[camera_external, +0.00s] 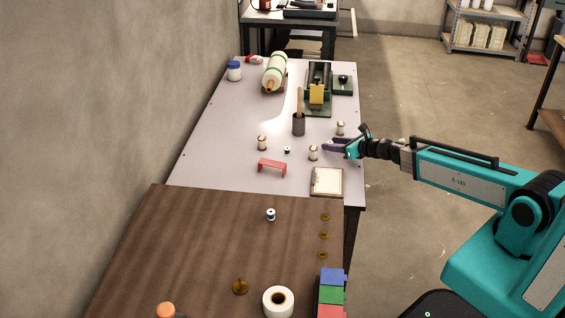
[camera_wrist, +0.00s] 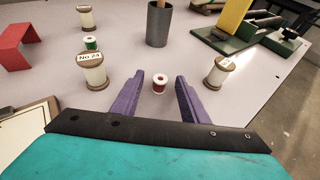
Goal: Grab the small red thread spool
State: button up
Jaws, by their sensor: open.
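The small red thread spool (camera_wrist: 159,83) stands upright on the grey table in the wrist view, with white ends and red thread. My gripper (camera_wrist: 160,80) is open, its two purple fingers pointing at the spool, which appears between the fingertips. I cannot tell whether a finger touches it. In the external view my gripper (camera_external: 328,146) reaches in low over the table from the right, and the red spool cannot be made out there.
A larger cream spool (camera_wrist: 92,71) stands left of the fingers and another (camera_wrist: 218,72) right. A small green spool (camera_wrist: 90,43), a red bracket (camera_wrist: 16,45) and a dark cup (camera_wrist: 159,25) stand farther off. A framed board (camera_external: 327,181) lies near the table's right edge.

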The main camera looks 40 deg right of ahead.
jog(key=shift+c, duration=0.4)
grip_shut()
jog(key=shift+r, duration=0.15)
notch_tip(320, 180, up, 10)
jog(key=p, duration=0.4)
jog(key=shift+p, duration=0.4)
